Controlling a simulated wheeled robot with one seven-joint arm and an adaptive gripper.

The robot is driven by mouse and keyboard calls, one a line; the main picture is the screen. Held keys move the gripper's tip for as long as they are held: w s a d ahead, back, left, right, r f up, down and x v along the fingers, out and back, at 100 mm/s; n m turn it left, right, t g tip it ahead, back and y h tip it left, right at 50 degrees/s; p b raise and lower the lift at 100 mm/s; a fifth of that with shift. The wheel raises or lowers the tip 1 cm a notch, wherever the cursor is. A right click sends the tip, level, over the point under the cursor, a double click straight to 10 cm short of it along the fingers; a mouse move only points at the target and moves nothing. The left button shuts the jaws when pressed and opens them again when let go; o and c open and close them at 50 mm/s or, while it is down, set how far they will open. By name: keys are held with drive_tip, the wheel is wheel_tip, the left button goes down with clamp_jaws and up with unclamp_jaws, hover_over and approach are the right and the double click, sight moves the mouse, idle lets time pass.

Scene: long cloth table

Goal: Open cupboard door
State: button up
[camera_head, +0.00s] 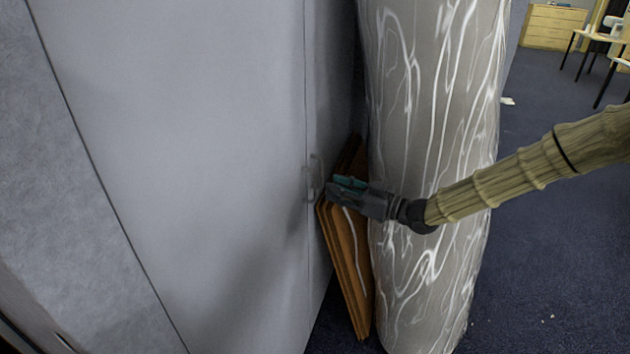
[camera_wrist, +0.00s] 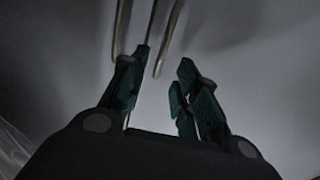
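The tall grey cupboard (camera_head: 190,150) fills the left of the head view; its door looks closed. Two slim handles sit side by side at the door seam, small and faint in the head view. In the wrist view they are a left handle (camera_wrist: 120,25) and a right handle (camera_wrist: 169,38). My gripper (camera_head: 335,187) is at handle height, just right of them. In the wrist view my gripper (camera_wrist: 164,62) is open, its teal-padded fingers apart. The right handle's lower end shows between the fingertips; I cannot tell whether they touch it.
A thick, plastic-wrapped grey column (camera_head: 435,90) stands close right of the cupboard, beside my arm. Brown boards (camera_head: 342,260) lean between them, under my gripper. Dark blue carpet (camera_head: 560,260) is open at right. A wooden drawer unit (camera_head: 552,27) and desks stand far back.

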sight(316, 197)
drive_tip(key=shift+p+x, duration=0.55)
drive_tip(key=shift+x, duration=3.05)
drive_tip(key=shift+c, duration=0.5)
clamp_jaws()
